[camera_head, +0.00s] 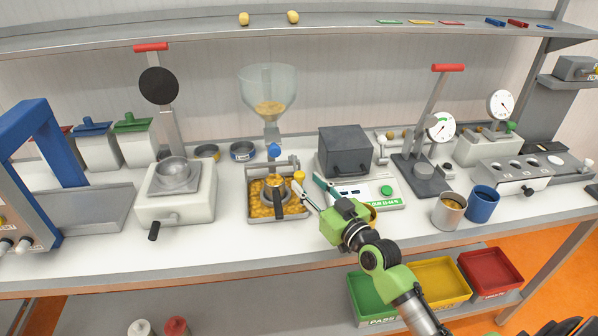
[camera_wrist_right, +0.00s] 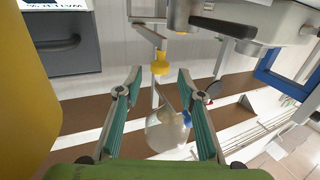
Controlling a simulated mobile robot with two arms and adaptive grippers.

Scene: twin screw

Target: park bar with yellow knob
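The yellow knob (camera_head: 299,176) sits at the right end of a grey bar at the tray under the clear hopper. The wrist view shows the knob (camera_wrist_right: 160,65) on its grey bar (camera_wrist_right: 148,33). My right gripper (camera_head: 307,182) is open, with its fingers pointing at the knob from the right. In the wrist view the knob appears between the two spread fingertips, and neither finger visibly touches it. I cannot tell whether it is inside the grip or just beyond the tips. My left gripper is not in view.
A metal tray (camera_head: 249,206) of yellow pieces holds a black-handled cup (camera_head: 279,200). The hopper (camera_head: 268,92) stands above, with a blue knob (camera_head: 274,150) below it.

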